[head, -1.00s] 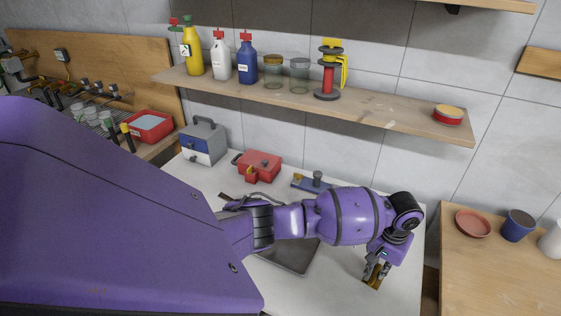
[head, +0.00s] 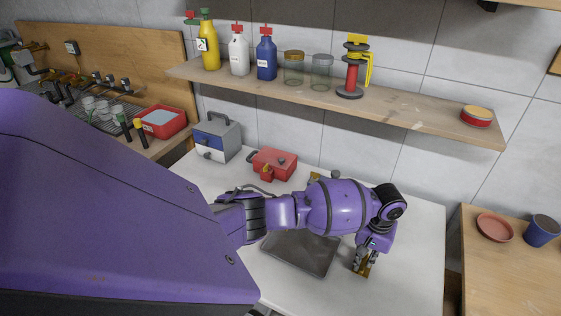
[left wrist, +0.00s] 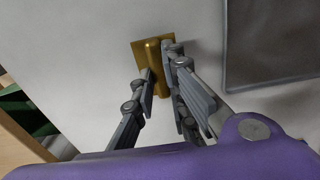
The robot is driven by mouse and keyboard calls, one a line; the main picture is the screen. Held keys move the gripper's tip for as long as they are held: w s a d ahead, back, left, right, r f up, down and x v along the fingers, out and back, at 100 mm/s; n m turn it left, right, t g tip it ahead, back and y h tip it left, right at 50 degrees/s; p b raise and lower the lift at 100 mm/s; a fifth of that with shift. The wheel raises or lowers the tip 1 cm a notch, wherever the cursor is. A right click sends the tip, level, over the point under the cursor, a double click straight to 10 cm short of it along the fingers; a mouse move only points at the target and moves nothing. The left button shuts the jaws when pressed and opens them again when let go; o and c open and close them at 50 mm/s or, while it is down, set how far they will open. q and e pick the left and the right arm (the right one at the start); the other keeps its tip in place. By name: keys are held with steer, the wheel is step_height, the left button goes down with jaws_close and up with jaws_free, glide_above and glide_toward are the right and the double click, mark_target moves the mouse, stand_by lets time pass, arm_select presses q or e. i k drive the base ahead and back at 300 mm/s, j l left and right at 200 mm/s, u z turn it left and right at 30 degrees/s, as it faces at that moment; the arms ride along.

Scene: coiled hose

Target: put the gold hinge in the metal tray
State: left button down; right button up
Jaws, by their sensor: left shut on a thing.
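The gold hinge (head: 366,271) is at the fingertips of my left gripper (head: 362,261), to the right of the metal tray (head: 302,253) in the head view. In the left wrist view, the fingers of my left gripper (left wrist: 164,82) are shut on the raised middle of the hinge (left wrist: 146,52). The tray (left wrist: 268,42) shows there as a dark flat panel to the right, apart from the hinge. My left arm hides part of the tray in the head view. Whether the hinge touches the table is hard to tell. My right gripper is not in view.
A red toolbox (head: 273,164) and a grey-blue box (head: 217,137) stand at the back of the white table (head: 417,235). A wooden shelf (head: 410,110) with bottles and jars hangs above. A wooden counter (head: 500,275) with a plate and cup is at right.

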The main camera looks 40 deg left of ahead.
mark_target(290, 240)
steer(key=j, duration=0.6)
steer(key=k+j, duration=0.1)
steer(key=j, duration=0.55)
steer(key=u, duration=0.05)
